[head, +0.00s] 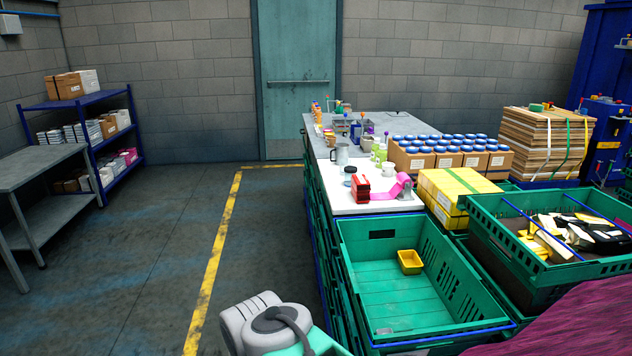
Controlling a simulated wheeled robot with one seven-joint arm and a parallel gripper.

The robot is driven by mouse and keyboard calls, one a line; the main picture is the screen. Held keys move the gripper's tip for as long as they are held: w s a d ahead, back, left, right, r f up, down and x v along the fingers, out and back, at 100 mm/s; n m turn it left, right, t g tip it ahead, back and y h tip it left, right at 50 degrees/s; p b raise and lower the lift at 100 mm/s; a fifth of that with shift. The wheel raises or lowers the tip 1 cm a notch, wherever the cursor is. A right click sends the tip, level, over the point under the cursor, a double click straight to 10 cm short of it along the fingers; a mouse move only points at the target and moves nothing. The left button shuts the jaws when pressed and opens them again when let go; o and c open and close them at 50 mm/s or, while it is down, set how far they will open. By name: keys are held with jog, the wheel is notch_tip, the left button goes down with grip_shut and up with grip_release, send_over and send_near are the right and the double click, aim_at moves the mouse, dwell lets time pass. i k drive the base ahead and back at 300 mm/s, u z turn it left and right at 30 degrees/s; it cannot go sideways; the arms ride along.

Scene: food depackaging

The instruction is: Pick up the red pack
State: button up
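The red pack (360,188) stands on the white top of the workbench (345,204), near its front left corner. It is small and boxy, with darker bands on its side. A pink strip or roll (391,190) lies just right of it, and I cannot tell whether they touch. A dark round lid-like thing (350,169) sits just behind it. A white and grey rounded part of my own arm shows at the bottom of the view, well in front of the bench. My gripper is not in view.
A green crate (352,262) holding a small yellow tub (409,262) stands in front of the bench. A yellow box (452,190), boxes of blue-lidded jars (450,160) and another green crate (520,262) lie right. A grey jug (341,153) stands behind.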

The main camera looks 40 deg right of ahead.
aim_at(361, 184)
jog(key=u, duration=0.4)
jog(key=i, duration=1.05)
jog(key=z, duration=0.6)
jog(key=i, duration=0.7)
jog(key=z, duration=0.75)
